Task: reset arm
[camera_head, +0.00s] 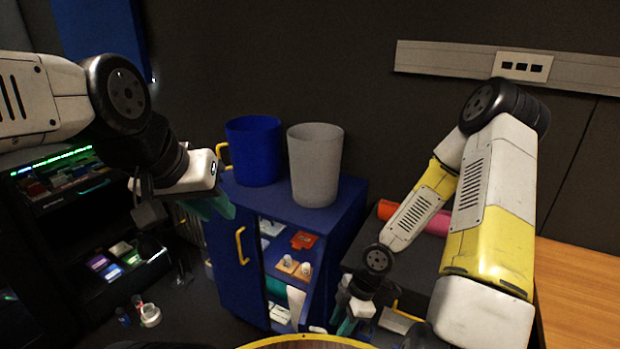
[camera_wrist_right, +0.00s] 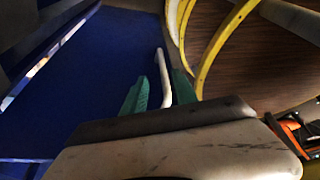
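My left arm enters from the left in the head view, and its gripper (camera_head: 215,206) with teal fingers hangs in front of the blue cabinet. Whether its fingers are apart is unclear. My right arm, white and yellow, reaches down on the right. Its gripper (camera_head: 347,326) is low, just right of the cabinet's open shelves. In the right wrist view the teal fingers (camera_wrist_right: 160,92) stand apart. A pale bent bar (camera_wrist_right: 163,78) shows between them, and I cannot tell whether they touch it. No trackball panel is clearly recognisable.
The blue cabinet (camera_head: 243,231) carries a blue bin (camera_head: 253,152) and a grey bin (camera_head: 315,165). A dark shelf unit with lit items (camera_head: 117,257) stands left. A wooden surface (camera_head: 575,290) is at right. A pink roll (camera_head: 437,222) lies behind my right arm.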

